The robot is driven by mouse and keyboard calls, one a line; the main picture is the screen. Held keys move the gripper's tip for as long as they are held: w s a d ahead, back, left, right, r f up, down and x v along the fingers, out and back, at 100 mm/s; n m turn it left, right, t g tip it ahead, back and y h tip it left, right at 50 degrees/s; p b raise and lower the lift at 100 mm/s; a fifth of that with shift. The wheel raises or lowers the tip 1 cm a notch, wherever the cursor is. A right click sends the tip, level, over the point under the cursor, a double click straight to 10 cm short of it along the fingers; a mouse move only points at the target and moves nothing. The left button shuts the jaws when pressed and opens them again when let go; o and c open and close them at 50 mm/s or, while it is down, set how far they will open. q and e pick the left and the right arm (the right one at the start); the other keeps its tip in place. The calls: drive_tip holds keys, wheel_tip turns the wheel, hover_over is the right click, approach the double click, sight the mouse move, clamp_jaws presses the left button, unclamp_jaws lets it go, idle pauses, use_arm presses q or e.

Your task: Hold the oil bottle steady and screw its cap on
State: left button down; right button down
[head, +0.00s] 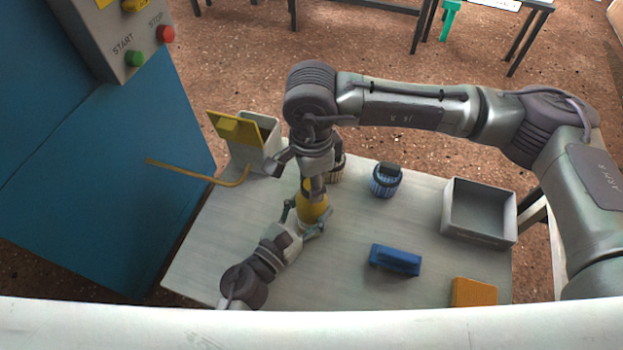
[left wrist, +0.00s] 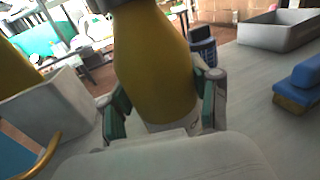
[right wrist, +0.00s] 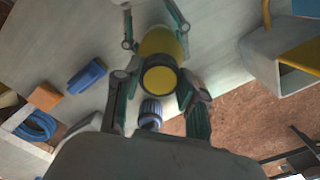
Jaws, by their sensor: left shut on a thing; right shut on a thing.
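The yellow oil bottle (head: 314,211) stands upright on the table, left of its middle. My left gripper (head: 306,230) is shut around the bottle's lower part; in the left wrist view its green pads press the bottle (left wrist: 158,70) from both sides. My right gripper (head: 316,186) points down over the bottle's top. In the right wrist view a round yellow cap (right wrist: 160,80) lies between its fingers, in line with the bottle. My right gripper hides the cap and the bottle's neck in the head view, so I cannot tell how the cap sits.
A pale bin with a yellow flap (head: 240,130) and a bent yellow rod (head: 205,175) are at the left. A ribbed blue container (head: 386,181), a blue brush (head: 395,260), a grey tray (head: 505,232) and an orange block (head: 474,293) are at the right. A blue cabinet (head: 100,190) borders the table's left.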

drive_tip(key=m, duration=1.2)
drive_tip(key=shift+f+m, duration=0.1)
drive_tip(key=shift+m, duration=0.2)
drive_tip(key=m, duration=0.3)
drive_tip(key=c, duration=0.6)
unclamp_jaws()
wheel_tip(320, 180, up, 12)
drive_tip(key=shift+r, duration=0.1)
